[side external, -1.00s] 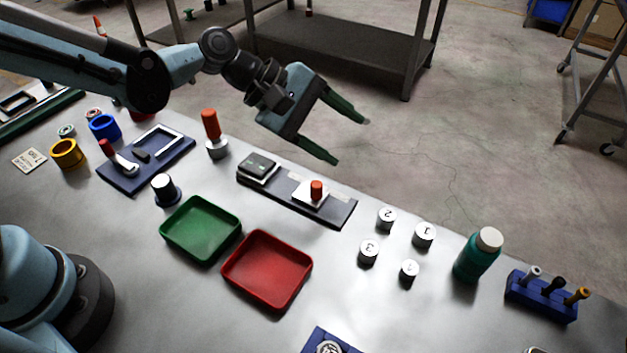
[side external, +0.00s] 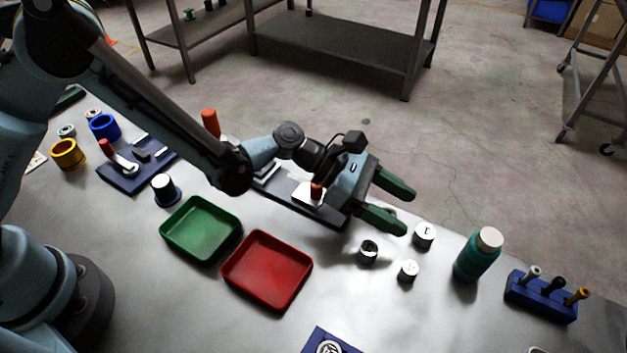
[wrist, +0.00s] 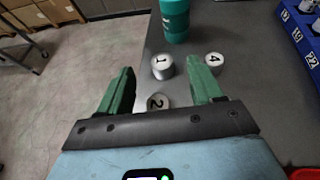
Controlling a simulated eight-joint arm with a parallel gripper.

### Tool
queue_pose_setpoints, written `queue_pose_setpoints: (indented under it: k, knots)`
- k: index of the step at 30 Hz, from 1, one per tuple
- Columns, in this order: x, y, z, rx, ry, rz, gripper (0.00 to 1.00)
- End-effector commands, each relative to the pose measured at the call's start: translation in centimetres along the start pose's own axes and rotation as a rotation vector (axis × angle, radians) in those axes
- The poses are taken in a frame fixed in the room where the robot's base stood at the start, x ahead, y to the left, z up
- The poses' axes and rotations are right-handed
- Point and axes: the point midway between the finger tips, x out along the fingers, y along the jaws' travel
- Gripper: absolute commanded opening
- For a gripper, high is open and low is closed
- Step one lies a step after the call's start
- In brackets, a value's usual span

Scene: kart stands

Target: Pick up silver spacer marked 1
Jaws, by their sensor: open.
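The silver spacer marked 1 (side external: 424,235) stands upright on the table, just right of my gripper's fingertips in the side view. In the wrist view, the spacer marked 1 (wrist: 162,66) shows ahead, between the lines of the two fingers. My gripper (side external: 411,212) is open and empty, above the table with its green fingers pointing right. In the wrist view the fingers (wrist: 165,80) are spread wide.
The spacer marked 4 (wrist: 214,59) stands right of spacer 1 in the wrist view. Another spacer (side external: 368,251) stands below the fingers in the side view. A teal bottle (side external: 474,258) stands close beyond spacer 1. A blue rack (side external: 541,297) is farther right.

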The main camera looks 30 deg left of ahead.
Motion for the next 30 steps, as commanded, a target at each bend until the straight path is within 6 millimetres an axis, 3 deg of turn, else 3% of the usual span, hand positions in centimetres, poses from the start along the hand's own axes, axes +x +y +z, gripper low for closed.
queue_pose_setpoints:
  k: [8,18,27,30]
  knots:
    - [0.8,0.0,-1.4,0.001,0.001,0.000,0.66]
    - [5.1,0.0,-1.3,0.002,0.001,-0.001,0.66]
    - [5.5,0.0,-1.3,0.002,0.001,0.001,0.66]
    - [5.5,0.0,-1.3,0.002,0.001,0.001,0.52]
